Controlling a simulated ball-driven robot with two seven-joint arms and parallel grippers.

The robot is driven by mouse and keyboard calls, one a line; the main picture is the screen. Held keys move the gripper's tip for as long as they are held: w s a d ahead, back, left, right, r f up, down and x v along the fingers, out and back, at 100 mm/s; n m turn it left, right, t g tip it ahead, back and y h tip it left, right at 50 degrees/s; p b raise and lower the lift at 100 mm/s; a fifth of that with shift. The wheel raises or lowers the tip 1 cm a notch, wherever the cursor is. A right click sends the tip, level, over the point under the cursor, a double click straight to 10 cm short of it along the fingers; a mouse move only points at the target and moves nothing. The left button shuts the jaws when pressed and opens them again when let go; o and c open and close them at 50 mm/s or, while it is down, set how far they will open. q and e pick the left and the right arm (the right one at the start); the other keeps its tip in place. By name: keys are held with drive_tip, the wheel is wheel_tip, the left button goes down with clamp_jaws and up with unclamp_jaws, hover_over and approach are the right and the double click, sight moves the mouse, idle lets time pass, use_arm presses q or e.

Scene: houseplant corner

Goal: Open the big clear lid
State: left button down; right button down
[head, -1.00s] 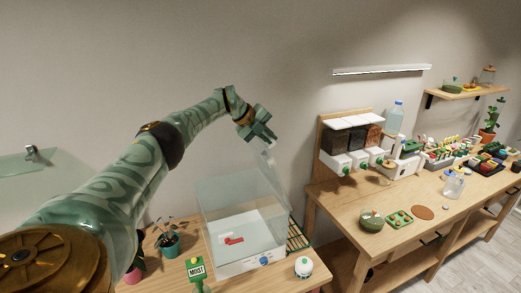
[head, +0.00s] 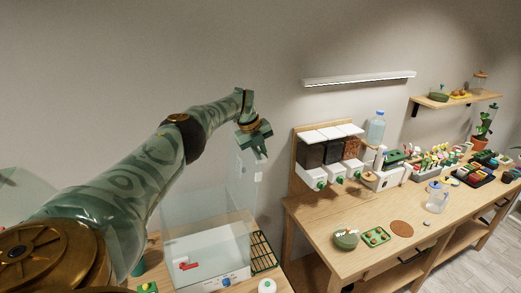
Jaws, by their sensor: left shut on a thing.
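The big clear lid (head: 215,195) stands steeply raised at the back of a clear box with a white floor (head: 215,248) on the wooden table at the bottom. My left gripper (head: 262,151) is shut on the lid's upper right edge, though the clear material makes the exact contact hard to see. A small pale tab (head: 258,177) shows just below the gripper. A small red thing (head: 187,266) lies inside the box. My right gripper is not in view.
A black rack (head: 263,252) lies right of the box, and a round white thing (head: 267,286) stands in front. My left arm hides part of the plants at left. The long bench (head: 330,215) at right holds dispensers (head: 330,155) and pots.

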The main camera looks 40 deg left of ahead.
use_arm(q)
drive_tip(key=shift+w+d+f, duration=0.15)
drive_tip(key=shift+d+f, duration=0.2)
drive_tip(key=shift+d, duration=0.15)
drive_tip(key=c, duration=1.6)
unclamp_jaws()
drive_tip(key=shift+d, duration=0.1)
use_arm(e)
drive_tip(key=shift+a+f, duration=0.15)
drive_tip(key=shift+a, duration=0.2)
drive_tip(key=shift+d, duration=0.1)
use_arm(q)
drive_tip(key=shift+r, duration=0.5)
drive_tip(key=r, duration=0.1)
drive_tip(key=a+r, duration=0.1)
drive_tip(key=r, duration=0.1)
drive_tip(key=a+r, duration=0.1)
drive_tip(key=r, duration=0.1)
drive_tip(key=shift+s+r, duration=0.15)
drive_tip(key=shift+s, duration=0.1)
drive_tip(key=v, duration=0.3)
drive_tip(key=s+v, duration=0.1)
drive_tip(key=v, duration=0.7)
drive_tip(key=shift+s+d+b, duration=0.2)
drive_tip(key=shift+d+b, duration=0.05)
drive_tip(key=shift+b, duration=0.15)
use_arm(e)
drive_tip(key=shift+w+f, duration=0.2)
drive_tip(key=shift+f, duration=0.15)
